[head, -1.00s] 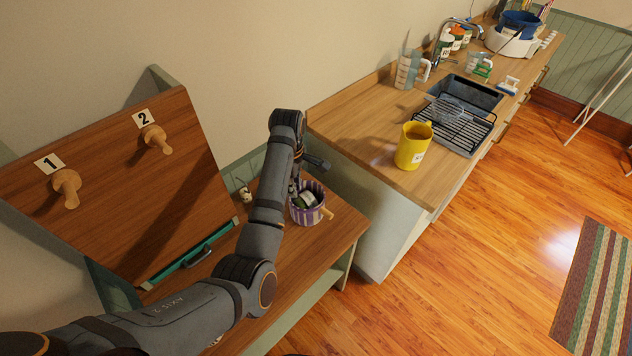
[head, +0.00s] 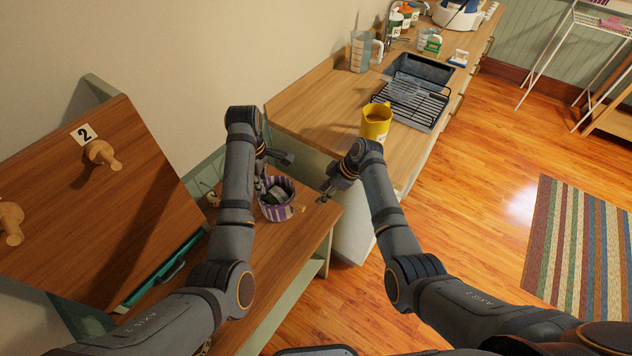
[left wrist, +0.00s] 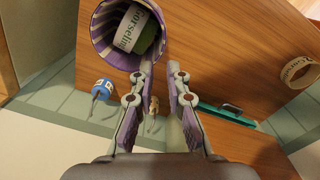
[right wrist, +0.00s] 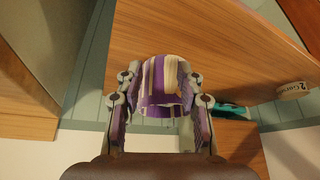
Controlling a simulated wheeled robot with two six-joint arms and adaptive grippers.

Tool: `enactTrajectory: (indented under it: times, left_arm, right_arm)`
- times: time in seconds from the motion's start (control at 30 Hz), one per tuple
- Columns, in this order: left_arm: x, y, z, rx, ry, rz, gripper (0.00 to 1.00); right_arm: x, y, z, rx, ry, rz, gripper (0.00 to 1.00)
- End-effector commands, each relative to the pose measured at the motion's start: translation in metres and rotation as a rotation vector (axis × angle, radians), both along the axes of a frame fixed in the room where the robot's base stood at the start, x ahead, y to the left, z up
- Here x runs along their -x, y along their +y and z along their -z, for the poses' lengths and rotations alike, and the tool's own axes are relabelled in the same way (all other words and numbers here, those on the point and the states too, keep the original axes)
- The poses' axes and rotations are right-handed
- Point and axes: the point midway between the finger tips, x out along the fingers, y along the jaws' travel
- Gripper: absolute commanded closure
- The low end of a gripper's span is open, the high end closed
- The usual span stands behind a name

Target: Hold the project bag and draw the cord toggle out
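The project bag (head: 274,208) is a round purple-and-white striped bag standing open on the wooden bench. A green ball with a white label (left wrist: 137,30) sits inside it. The wooden cord toggle (head: 298,209) sticks out on the bag's right side; I cannot make it out surely in the wrist views. My left gripper (head: 264,187) is at the bag's left rim, fingers parted (left wrist: 161,66); whether the rim lies between them is unclear. My right gripper (head: 325,194) is open, right of the bag and apart from it. In the right wrist view the striped bag (right wrist: 160,82) shows between its fingers.
A slanted wooden board (head: 110,190) with pegs stands left of the bag, a teal tray (head: 165,270) at its foot. A counter (head: 310,105) with a yellow jug (head: 375,121) and black rack (head: 418,107) rises behind my right gripper. Open floor lies right.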

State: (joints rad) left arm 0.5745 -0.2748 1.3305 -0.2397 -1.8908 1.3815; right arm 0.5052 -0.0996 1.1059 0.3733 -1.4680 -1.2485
Motion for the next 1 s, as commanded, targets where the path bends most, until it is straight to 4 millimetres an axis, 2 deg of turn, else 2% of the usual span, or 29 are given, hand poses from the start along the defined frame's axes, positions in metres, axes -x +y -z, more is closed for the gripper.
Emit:
enactTrajectory:
  times: [0.03, 0.1, 0.2, 0.27, 0.43, 0.53, 0.8, 1.0]
  left_arm:
    - [0.000, 0.000, 0.000, 0.000, 0.000, 0.000, 0.85]
    - [0.000, 0.000, 0.000, 0.000, 0.000, 0.000, 0.85]
    - [0.000, 0.000, 0.000, 0.000, 0.000, 0.000, 0.85]
    - [0.000, 0.000, 0.000, 0.000, 0.000, 0.000, 0.85]
    - [0.000, 0.000, 0.001, 0.000, 0.001, 0.000, 0.85]
    - [0.000, 0.000, 0.010, -0.001, 0.002, 0.000, 0.85]
    - [0.000, 0.000, 0.063, -0.002, 0.005, 0.000, 0.85]
    - [-0.001, -0.001, 0.094, -0.001, 0.003, 0.000, 0.85]
  right_arm:
    - [0.001, 0.010, -0.021, -0.006, -0.007, -0.094, 0.62]
    - [0.006, 0.019, -0.043, -0.010, -0.011, -0.216, 0.62]
    - [0.012, 0.026, -0.063, -0.016, -0.016, -0.328, 0.62]
    - [0.014, 0.028, -0.069, -0.017, -0.017, -0.363, 0.62]
    - [0.016, 0.029, -0.072, -0.018, -0.016, -0.382, 0.62]
    - [0.016, 0.029, -0.072, -0.018, -0.016, -0.380, 0.62]
    - [0.016, 0.028, -0.071, -0.018, -0.015, -0.378, 0.62]
    - [0.016, 0.028, -0.071, -0.018, -0.016, -0.378, 0.62]
